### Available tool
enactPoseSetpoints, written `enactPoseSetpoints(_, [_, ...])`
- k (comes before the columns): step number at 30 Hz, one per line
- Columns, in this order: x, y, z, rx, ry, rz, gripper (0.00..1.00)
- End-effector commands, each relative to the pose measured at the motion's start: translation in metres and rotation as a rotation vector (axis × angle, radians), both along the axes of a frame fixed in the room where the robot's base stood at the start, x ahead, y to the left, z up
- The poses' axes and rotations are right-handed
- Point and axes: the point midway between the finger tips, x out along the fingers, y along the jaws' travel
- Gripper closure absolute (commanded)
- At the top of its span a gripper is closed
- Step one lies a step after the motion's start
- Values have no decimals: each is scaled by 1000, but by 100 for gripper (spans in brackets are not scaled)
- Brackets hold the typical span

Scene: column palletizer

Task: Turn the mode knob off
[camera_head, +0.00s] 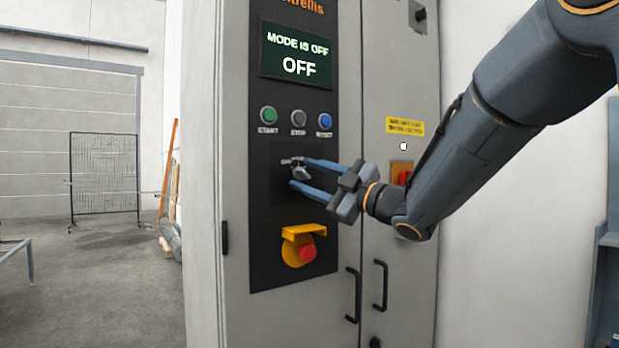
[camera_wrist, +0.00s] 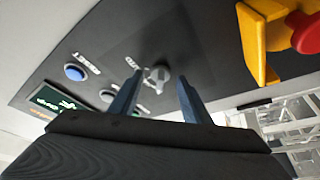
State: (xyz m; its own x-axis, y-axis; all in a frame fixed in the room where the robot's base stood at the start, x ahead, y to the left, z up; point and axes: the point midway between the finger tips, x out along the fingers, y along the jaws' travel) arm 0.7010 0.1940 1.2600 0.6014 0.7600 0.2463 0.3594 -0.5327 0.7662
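The mode knob (camera_head: 301,172) is a small grey knob on the black control panel of a grey cabinet, below the row of buttons. In the wrist view the knob (camera_wrist: 157,77) shows just beyond my fingertips. My gripper (camera_head: 298,173) has its two blue fingers apart, one above and one below the knob in the head view. In the wrist view the fingers (camera_wrist: 160,88) stand on either side of the knob with gaps visible. The display (camera_head: 297,55) reads "MODE IS OFF" and "OFF".
Green start (camera_head: 268,115), grey stop (camera_head: 298,118) and blue (camera_head: 325,121) buttons sit above the knob. A red emergency button (camera_head: 306,252) with a yellow guard (camera_head: 303,231) is below. Black door handles (camera_head: 353,295) stick out at lower right. Open floor (camera_head: 100,290) lies left.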

Motion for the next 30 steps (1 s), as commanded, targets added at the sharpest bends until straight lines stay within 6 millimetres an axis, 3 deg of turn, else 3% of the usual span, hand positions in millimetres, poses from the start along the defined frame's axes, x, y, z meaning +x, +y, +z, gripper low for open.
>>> enactPoseSetpoints(5, [-4,-6,-2,0,0,-1,57])
enactPoseSetpoints(18, [-42,-54,-18,0,-1,-2,57])
enactPoseSetpoints(30, [-47,-59,-19,0,0,0,57])
